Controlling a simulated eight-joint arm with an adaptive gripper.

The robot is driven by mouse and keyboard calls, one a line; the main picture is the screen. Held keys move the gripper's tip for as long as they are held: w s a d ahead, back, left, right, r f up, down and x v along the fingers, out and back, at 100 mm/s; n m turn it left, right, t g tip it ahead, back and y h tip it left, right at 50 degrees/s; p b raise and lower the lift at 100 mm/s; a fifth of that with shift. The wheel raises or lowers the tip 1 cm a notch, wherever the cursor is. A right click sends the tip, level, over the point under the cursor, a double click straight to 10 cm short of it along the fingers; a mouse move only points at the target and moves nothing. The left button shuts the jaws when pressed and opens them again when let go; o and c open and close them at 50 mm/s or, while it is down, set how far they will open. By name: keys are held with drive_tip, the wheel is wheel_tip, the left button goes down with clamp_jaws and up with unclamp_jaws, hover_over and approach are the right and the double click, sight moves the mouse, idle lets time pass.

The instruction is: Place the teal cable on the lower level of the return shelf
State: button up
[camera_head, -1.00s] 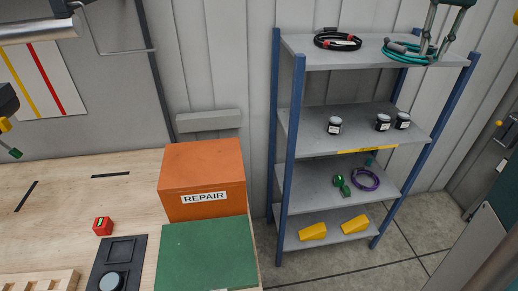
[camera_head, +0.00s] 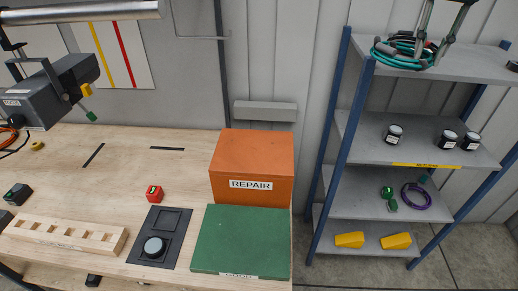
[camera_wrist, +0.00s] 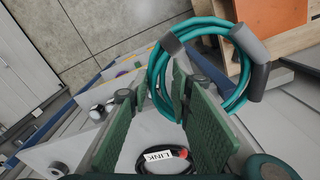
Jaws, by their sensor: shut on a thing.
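The teal cable (camera_head: 397,53) is a coil with grey sleeves, at the left end of the shelf's top level in the head view. My gripper (camera_head: 430,55) is at its right side. In the wrist view my gripper (camera_wrist: 160,100) has green pads closed on the near side of the teal cable (camera_wrist: 158,70), and the coil extends beyond the fingers. The gap between coil and board is hard to judge. The shelf (camera_head: 450,63) is a grey rack with blue posts. A yellow label (camera_head: 427,165) marks its second level, its text too small to read.
A black cable (camera_wrist: 150,168) with a LINK tag lies under my gripper. The second level holds jars (camera_head: 394,134); the third, a purple cable (camera_head: 428,206) and green items (camera_head: 388,193); the bottom, yellow wedges (camera_head: 396,241). An orange REPAIR box (camera_head: 253,155) stands left.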

sight(386, 51)
drive_tip(key=shift+n, duration=0.6)
drive_tip(key=s+a, duration=0.1)
drive_tip(key=a, duration=0.7)
drive_tip(key=s+a, duration=0.1)
drive_tip(key=a, duration=0.3)
drive_tip(key=shift+s+a, duration=0.2)
drive_tip(key=shift+s, duration=0.1)
drive_tip(key=s+a+f+n+p, duration=0.1)
drive_tip(key=s+a+n, duration=0.1)
drive_tip(key=s+a, duration=1)
drive_tip(key=s+a+f+n+p, duration=0.1)
drive_tip(key=s+a, duration=0.7)
drive_tip(key=a, duration=0.8)
wheel_tip(386, 51, down, 40)
drive_tip(key=shift+f+n, duration=0.15)
drive_tip(key=shift+n, duration=0.15)
drive_tip(key=shift+a, duration=0.1)
drive_tip(key=shift+f, duration=2.9)
drive_tip(key=shift+f+b, duration=0.5)
drive_tip(key=shift+f, duration=1.6)
